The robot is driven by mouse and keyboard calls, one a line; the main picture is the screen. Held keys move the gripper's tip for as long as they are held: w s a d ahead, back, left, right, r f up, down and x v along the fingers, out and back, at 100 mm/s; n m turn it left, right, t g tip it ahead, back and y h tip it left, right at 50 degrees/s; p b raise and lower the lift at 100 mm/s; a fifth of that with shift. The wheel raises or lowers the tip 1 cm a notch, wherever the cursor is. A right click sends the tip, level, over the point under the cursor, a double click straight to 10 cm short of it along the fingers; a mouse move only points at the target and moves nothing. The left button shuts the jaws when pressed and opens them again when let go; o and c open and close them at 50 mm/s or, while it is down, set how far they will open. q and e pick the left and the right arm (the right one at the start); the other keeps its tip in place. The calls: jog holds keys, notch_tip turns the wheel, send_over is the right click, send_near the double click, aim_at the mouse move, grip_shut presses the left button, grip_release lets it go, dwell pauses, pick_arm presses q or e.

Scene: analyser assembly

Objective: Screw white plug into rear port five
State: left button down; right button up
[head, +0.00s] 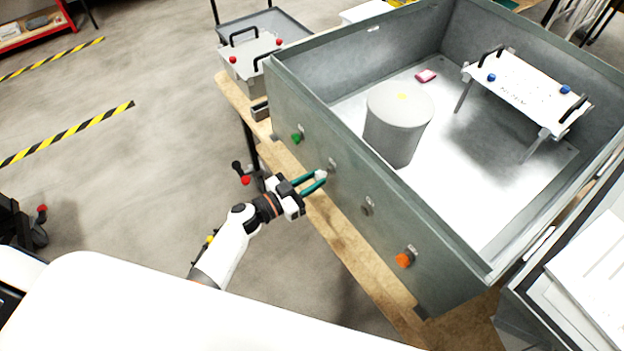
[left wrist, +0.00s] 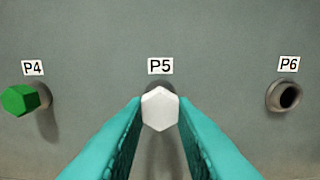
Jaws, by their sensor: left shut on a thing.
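The white plug (left wrist: 160,108) has a hexagonal head and sits between the teal fingers of my left gripper (head: 312,182). The gripper is shut on it. In the left wrist view the plug lines up with the port under the P5 label (left wrist: 160,66). The plug covers most of that port, so I cannot tell how deep it sits. In the head view the plug (head: 321,174) is at the grey box wall, by the port (head: 332,164). My right gripper is not in view.
A green plug (left wrist: 20,100) sits at P4. Port P6 (left wrist: 286,96) is open and empty. An orange plug (head: 405,258) sits farther along the wall of the grey box (head: 450,262). The box holds a grey cylinder (head: 396,130) and a white plate with handles (head: 525,95).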

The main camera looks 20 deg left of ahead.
pick_arm(q)
jog(key=shift+p, duration=0.3)
dwell(0.5)
jog(key=shift+w+d+f, duration=0.1)
jog(key=shift+w+d, duration=0.35)
jog(key=shift+w, duration=0.1)
dwell(1.2)
